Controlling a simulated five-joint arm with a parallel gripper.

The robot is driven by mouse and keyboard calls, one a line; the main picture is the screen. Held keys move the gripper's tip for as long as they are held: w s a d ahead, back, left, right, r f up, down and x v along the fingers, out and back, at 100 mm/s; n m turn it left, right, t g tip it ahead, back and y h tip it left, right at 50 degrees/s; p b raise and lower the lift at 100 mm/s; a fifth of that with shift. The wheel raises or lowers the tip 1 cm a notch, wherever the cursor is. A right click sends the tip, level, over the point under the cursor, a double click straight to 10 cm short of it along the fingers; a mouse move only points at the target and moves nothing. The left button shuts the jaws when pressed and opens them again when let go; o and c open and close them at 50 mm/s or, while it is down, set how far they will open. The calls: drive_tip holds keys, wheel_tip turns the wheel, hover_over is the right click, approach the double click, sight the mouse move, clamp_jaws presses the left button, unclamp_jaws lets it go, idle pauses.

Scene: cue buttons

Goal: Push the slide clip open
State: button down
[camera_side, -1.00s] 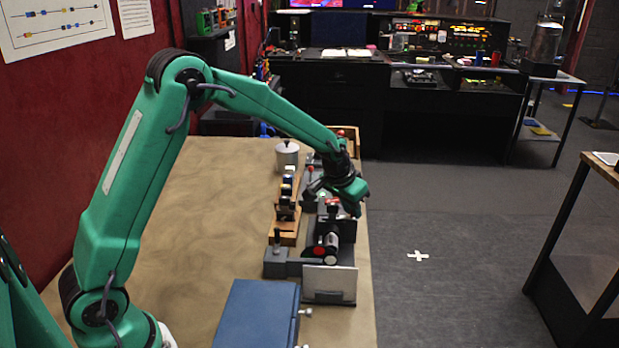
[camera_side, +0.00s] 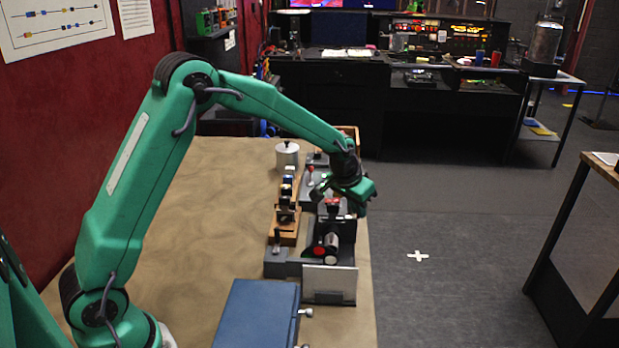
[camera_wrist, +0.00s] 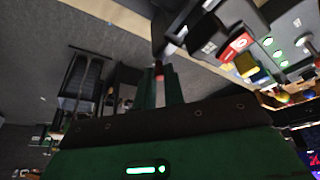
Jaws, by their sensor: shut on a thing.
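My gripper (camera_side: 325,192) is over the right side of the table, above the row of devices. In the wrist view its two green fingers (camera_wrist: 160,88) are close together around a small red-tipped piece (camera_wrist: 158,69), beside a dark device (camera_wrist: 170,38). Most of that piece is hidden, and I cannot tell whether it is the slide clip. A dark device with a red top (camera_side: 333,204) stands just below the gripper in the side view; it also shows in the wrist view, with a red label (camera_wrist: 236,44).
In front are a dark cylinder with a red end (camera_side: 320,250) and a pale upright plate (camera_side: 329,283). A blue box (camera_side: 255,312) is at the near edge. A wooden stand (camera_side: 286,225) and a silver pot (camera_side: 287,153) are left of the devices. The table's left side (camera_side: 215,210) is clear.

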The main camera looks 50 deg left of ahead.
drive_tip(key=c, duration=1.8)
unclamp_jaws()
drive_tip(key=shift+w+d, duration=0.1)
drive_tip(key=shift+d, duration=0.05)
drive_tip(key=shift+o, duration=0.2)
drive_tip(key=shift+r, duration=0.1)
drive_tip(key=v, duration=0.7)
drive_tip(key=shift+r, duration=0.3)
drive_tip(key=shift+s, duration=0.25)
drive_tip(key=s+a+r, duration=0.1)
drive_tip(key=s+r, duration=0.4)
drive_tip(key=s, duration=0.3)
drive_tip(key=s+r, duration=0.4)
drive_tip(key=s, duration=0.3)
drive_tip(key=s+t, duration=0.1)
drive_tip(key=s, duration=1.5)
drive_tip(key=shift+s+a+f, duration=0.25)
drive_tip(key=shift+s+f, duration=0.05)
drive_tip(key=shift+f, duration=0.15)
